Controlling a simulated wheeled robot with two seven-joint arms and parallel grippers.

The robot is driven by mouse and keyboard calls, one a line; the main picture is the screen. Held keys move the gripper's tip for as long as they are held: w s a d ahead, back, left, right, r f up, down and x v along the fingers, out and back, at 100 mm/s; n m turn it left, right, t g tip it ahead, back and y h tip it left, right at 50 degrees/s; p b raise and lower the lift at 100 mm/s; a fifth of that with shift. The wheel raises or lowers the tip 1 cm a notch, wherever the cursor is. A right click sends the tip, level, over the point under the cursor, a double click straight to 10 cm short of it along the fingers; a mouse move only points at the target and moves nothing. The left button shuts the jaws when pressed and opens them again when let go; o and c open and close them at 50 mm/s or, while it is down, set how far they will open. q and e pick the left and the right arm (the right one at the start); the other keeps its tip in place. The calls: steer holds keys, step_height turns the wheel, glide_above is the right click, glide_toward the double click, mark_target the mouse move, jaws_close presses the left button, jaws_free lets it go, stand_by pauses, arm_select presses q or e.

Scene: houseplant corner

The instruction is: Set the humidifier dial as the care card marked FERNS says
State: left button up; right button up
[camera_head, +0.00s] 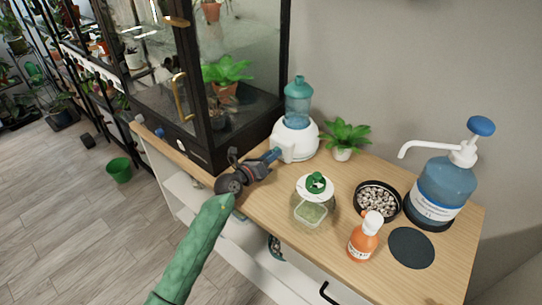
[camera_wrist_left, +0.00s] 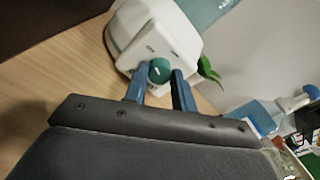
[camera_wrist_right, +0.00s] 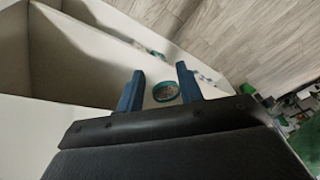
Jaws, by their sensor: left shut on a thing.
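The white humidifier (camera_head: 298,142) with its teal tank (camera_head: 298,101) stands on the wooden cabinet top beside the glass case. In the left wrist view its white body (camera_wrist_left: 168,28) carries a round green dial (camera_wrist_left: 159,70) with a pale pointer mark; the small lettering around it is too blurred to read. My left gripper (camera_head: 277,154) reaches the humidifier's front, its blue fingers closed on either side of the dial. My right gripper (camera_wrist_right: 160,84) shows only in its own wrist view, fingers apart and nothing held. No card marked FERNS is readable.
On the cabinet top (camera_head: 300,249) are a small fern (camera_head: 344,136), a jar with a green-knobbed lid (camera_head: 316,187), a pebble dish (camera_head: 378,200), an orange bottle (camera_head: 364,239), a black round mat (camera_head: 411,248) and a large blue pump bottle (camera_head: 444,188). A teal-rimmed round thing (camera_wrist_right: 165,91) lies beyond my right fingers.

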steer(key=shift+d+r, duration=0.1)
steer(key=shift+r, duration=0.05)
arm_select(q)
steer(key=shift+r+m+p, duration=0.1)
steer(key=shift+m+p, duration=0.5)
steer(key=shift+m, duration=0.4)
steer(key=m+p, duration=0.1)
steer(key=m, duration=0.1)
steer(key=shift+m, duration=0.4)
steer(key=shift+m+y, duration=0.3)
steer(key=shift+m, duration=0.2)
steer(key=shift+m+p, duration=0.3)
arm_select(e)
steer(key=shift+m+g+h, duration=0.3)
steer(key=shift+g+h, duration=0.2)
steer(key=shift+g, duration=0.1)
steer(key=d+r, duration=0.1)
steer(key=s+d+r, duration=0.1)
steer(key=d+r, duration=0.1)
steer(key=r, duration=0.1)
steer(key=shift+s+d+r, duration=0.1)
steer(key=shift+s+d, duration=0.15)
steer(key=shift+d, duration=0.05)
steer(key=shift+s, duration=0.15)
arm_select(q)
steer(key=o, duration=1)
arm_select(e)
steer(key=shift+r, duration=0.1)
